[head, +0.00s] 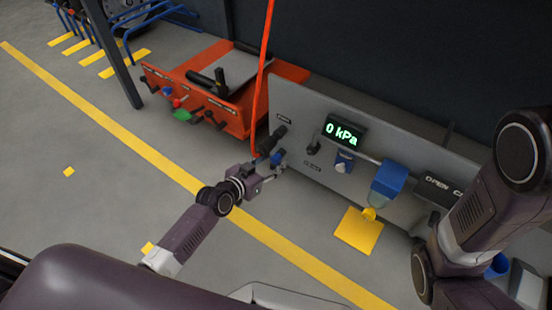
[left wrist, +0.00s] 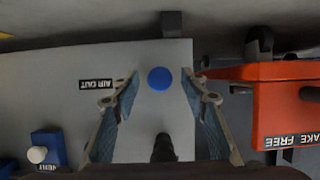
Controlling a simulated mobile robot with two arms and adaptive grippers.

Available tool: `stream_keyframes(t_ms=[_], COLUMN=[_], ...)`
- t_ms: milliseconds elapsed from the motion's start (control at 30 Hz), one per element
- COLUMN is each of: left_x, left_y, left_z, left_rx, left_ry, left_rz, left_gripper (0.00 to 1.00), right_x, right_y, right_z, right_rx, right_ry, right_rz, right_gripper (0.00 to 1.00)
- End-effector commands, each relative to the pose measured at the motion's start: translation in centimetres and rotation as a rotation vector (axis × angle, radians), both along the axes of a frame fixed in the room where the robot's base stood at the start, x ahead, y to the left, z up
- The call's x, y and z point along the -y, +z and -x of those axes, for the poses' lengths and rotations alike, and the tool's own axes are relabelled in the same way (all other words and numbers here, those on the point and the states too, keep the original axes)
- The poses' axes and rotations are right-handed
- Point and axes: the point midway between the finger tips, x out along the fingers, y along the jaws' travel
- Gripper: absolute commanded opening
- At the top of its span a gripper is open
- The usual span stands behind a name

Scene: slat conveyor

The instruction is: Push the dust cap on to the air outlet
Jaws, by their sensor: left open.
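The blue dust cap (head: 277,158) is at the left end of the grey panel (head: 300,98), at the air outlet. In the left wrist view the cap (left wrist: 160,78) shows as a round blue face beside the upside-down AIR OUT label (left wrist: 97,84). The outlet behind it is hidden, and I cannot tell how far the cap sits on it. My left gripper (head: 281,170) is close in front of the panel. Its fingers (left wrist: 160,92) are open, one on each side of the cap in the picture, with visible gaps. My right gripper is not in view.
A black fitting (head: 278,136) sticks out just above the cap, near a hanging orange hose (head: 262,85). An orange cart (head: 235,110) stands to the left. A 0 kPa display (head: 343,132) and a blue-topped filter (head: 387,180) are to the right.

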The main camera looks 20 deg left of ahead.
Motion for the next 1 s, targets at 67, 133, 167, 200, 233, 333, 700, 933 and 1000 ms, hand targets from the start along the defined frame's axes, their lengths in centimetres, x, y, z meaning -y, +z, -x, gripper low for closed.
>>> stream_keyframes(t_ms=[67, 133, 167, 200, 233, 333, 700, 933, 1000], left_x=[-0.03, -0.01, -0.01, -0.01, -0.01, 0.00, -0.01, 0.00, 0.01], left_y=[0.05, -0.02, -0.02, -0.02, -0.02, -0.01, 0.07, 0.00, 0.00], left_z=[0.00, 0.00, 0.00, 0.00, 0.00, 0.00, 0.03, 0.01, 0.01], left_rx=[-0.001, -0.001, -0.001, -0.001, -0.001, -0.001, -0.001, 0.000, 0.000], left_ry=[0.000, 0.000, 0.000, 0.000, 0.000, 0.000, -0.002, 0.000, 0.000], left_rz=[-0.001, -0.001, 0.000, -0.001, -0.001, -0.001, -0.003, -0.001, -0.001], left_gripper=[0.41, 0.41, 0.41, 0.41, 0.41, 0.41, 0.41, 0.41, 0.34], right_x=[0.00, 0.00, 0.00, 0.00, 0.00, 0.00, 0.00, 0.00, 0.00], right_y=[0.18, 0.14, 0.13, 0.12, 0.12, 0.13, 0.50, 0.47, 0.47], right_z=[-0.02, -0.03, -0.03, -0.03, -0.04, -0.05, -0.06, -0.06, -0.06], right_rx=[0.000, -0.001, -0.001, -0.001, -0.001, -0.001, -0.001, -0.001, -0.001], right_ry=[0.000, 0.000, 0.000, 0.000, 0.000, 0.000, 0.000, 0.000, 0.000], right_rz=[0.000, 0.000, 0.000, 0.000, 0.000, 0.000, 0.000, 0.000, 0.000], right_gripper=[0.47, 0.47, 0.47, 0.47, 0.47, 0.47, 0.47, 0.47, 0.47])
